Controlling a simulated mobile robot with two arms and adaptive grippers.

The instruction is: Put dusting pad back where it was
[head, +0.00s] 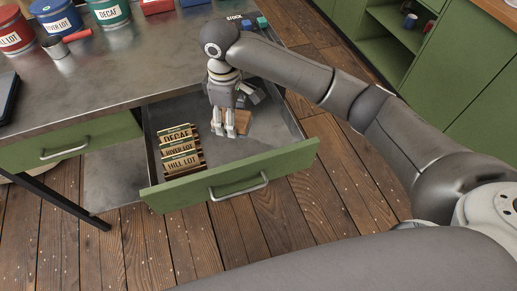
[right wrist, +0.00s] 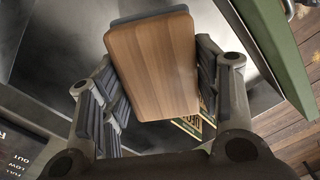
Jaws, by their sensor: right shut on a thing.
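The dusting pad (right wrist: 153,65) has a flat wooden back with rounded corners and a grey layer showing under its far edge. My right gripper (right wrist: 160,88) is shut on it, with a finger against each long side. In the head view the right gripper (head: 231,133) points down inside the open drawer (head: 272,118), and a bit of the pad's wood (head: 244,122) shows beside the fingers. I cannot tell whether the pad touches the drawer floor. My left gripper is not in view.
A wooden rack of label plates (head: 182,161) reading DECAF, RIVER LOT and HILL LOT stands in the drawer's left part. The drawer floor around the gripper is bare. Green cabinets (head: 460,85) stand right.

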